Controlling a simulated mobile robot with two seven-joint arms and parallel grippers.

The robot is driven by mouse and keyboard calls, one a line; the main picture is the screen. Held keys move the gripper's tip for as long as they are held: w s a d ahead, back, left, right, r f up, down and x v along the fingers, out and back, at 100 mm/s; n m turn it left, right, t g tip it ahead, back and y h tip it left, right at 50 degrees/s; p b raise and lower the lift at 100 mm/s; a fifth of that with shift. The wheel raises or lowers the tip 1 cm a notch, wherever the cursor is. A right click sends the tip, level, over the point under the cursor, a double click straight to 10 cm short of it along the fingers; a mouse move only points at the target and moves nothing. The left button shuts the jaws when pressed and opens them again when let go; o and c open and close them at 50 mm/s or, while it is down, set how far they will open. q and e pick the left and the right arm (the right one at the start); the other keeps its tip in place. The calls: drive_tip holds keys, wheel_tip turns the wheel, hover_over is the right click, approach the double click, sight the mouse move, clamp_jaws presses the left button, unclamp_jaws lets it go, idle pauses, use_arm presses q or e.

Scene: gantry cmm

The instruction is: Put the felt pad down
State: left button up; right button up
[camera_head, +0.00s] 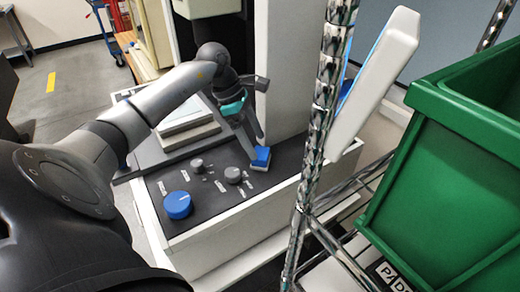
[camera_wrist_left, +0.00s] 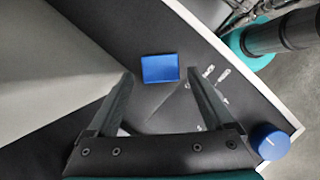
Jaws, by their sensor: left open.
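The felt pad (camera_head: 261,157) is a small block with a blue top and a paler lower layer. It sits on the dark panel top (camera_head: 215,205) near its right side, by the tall white column. My left gripper (camera_head: 257,140) is just above the pad, fingers pointing down. In the left wrist view the pad's blue top (camera_wrist_left: 160,68) shows between the two open fingertips of my left gripper (camera_wrist_left: 161,72), with a gap on each side. I cannot tell the exact height of the tips over the panel. My right gripper is not in view.
A blue knob (camera_head: 178,205) and grey knobs (camera_head: 233,175) stand on the panel. The tall white column (camera_head: 284,70) is close behind the pad. A chrome rack post (camera_head: 318,130) and a green bin (camera_head: 450,170) with a partly visible label (camera_head: 392,277) stand at the right.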

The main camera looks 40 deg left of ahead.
use_arm(q)
drive_tip(key=v, duration=0.7)
drive_tip(key=shift+r, duration=0.2)
